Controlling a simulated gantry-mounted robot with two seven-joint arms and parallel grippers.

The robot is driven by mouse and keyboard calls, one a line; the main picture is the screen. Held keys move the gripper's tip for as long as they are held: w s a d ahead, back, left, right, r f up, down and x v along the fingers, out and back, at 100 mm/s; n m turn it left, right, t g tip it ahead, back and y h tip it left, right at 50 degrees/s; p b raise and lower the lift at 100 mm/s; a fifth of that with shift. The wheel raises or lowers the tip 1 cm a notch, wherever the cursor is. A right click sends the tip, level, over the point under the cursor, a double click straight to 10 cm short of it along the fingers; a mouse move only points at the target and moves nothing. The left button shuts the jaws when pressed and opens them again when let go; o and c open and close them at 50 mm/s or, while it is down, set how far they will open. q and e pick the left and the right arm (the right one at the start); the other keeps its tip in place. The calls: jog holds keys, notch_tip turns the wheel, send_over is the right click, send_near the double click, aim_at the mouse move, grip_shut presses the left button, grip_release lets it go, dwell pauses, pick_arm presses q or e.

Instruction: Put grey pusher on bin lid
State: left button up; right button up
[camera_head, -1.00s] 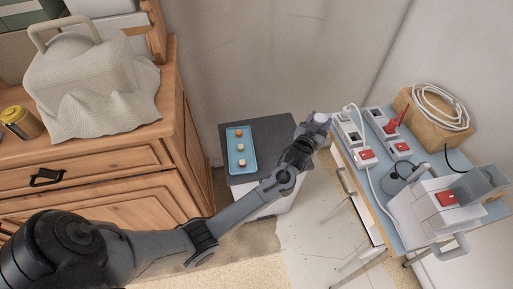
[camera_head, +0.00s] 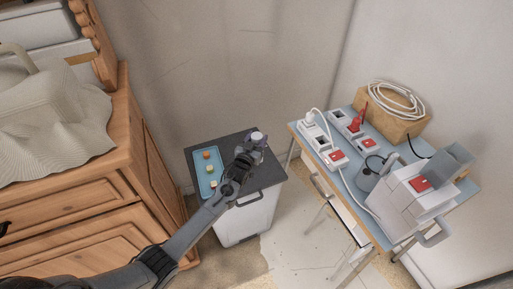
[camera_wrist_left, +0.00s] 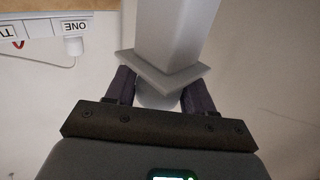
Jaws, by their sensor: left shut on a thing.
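My left gripper (camera_head: 250,150) is shut on the grey pusher, which shows as a pale round end (camera_head: 258,136) in the head view. In the left wrist view the pusher (camera_wrist_left: 175,35) is a grey square shaft with a wider square collar and a rounded end between the fingers (camera_wrist_left: 160,92). The bin (camera_head: 246,218) is white with a dark grey lid (camera_head: 216,145). In the head view the gripper and pusher overlap the lid's right part; their height above it is unclear. The right gripper is not in view.
A blue tray (camera_head: 199,176) with small food pieces lies on the lid's left part. A wooden dresser (camera_head: 140,170) stands left.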

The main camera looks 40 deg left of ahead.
pick_arm(q)
jog(key=shift+f+b, duration=0.8)
jog(key=shift+f, duration=1.25)
jog(key=shift+f, duration=0.15)
jog(key=o, duration=1.4)
jog(key=shift+c, duration=0.2)
